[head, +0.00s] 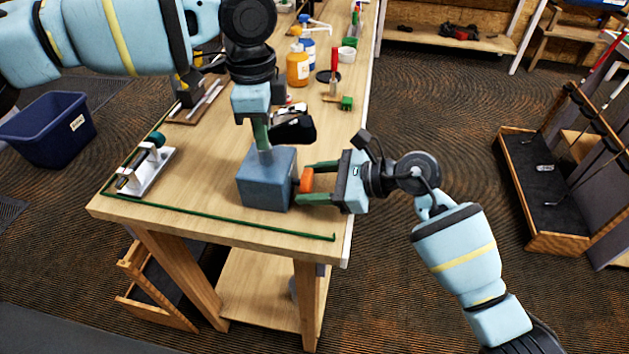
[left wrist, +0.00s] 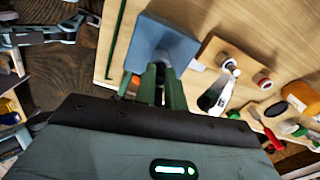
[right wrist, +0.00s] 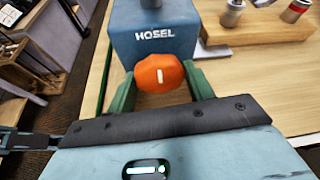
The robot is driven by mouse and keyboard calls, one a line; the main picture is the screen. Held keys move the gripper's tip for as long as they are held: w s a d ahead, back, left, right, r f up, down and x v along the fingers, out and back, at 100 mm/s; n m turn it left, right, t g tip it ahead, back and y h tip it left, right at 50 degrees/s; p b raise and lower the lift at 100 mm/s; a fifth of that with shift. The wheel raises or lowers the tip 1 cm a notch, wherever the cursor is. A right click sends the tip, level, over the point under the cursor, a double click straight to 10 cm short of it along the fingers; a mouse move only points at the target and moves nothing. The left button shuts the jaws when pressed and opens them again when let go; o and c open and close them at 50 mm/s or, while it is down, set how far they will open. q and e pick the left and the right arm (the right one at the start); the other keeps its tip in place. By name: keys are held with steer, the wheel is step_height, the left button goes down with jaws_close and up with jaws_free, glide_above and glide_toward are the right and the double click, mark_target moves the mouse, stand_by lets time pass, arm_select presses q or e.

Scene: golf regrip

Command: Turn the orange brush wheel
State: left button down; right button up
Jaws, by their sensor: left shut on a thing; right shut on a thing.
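A blue box (head: 266,180) marked HOSEL stands on the wooden bench near its front edge; it also shows in the right wrist view (right wrist: 153,38). The orange brush wheel (right wrist: 159,73) is on the face of the box toward my right gripper and carries a white mark, roughly upright. My right gripper (head: 306,183) is shut on the wheel, one green finger on each side. My left gripper (head: 262,142) points down from above and is shut on a grey post (head: 265,157) on top of the box. Its fingers hide most of the post.
A white fixture (head: 150,172) stands at the bench's left. A green strip (head: 220,213) runs along the front edge. A black object (head: 293,130) lies behind the box. Bottles (head: 298,66) and small tools stand farther back.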

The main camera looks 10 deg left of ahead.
steer(key=shift+f, duration=0.1)
steer(key=shift+c, duration=0.2)
steer(key=m+g, duration=0.2)
steer(key=m, duration=0.1)
steer(key=shift+w, duration=0.2)
steer(key=m+g, duration=0.2)
steer(key=m, duration=0.1)
stand_by(0.3)
steer(key=shift+w+d+m, duration=0.1)
steer(key=shift+m, duration=0.2)
steer(key=o, duration=1)
steer(key=shift+f, duration=0.1)
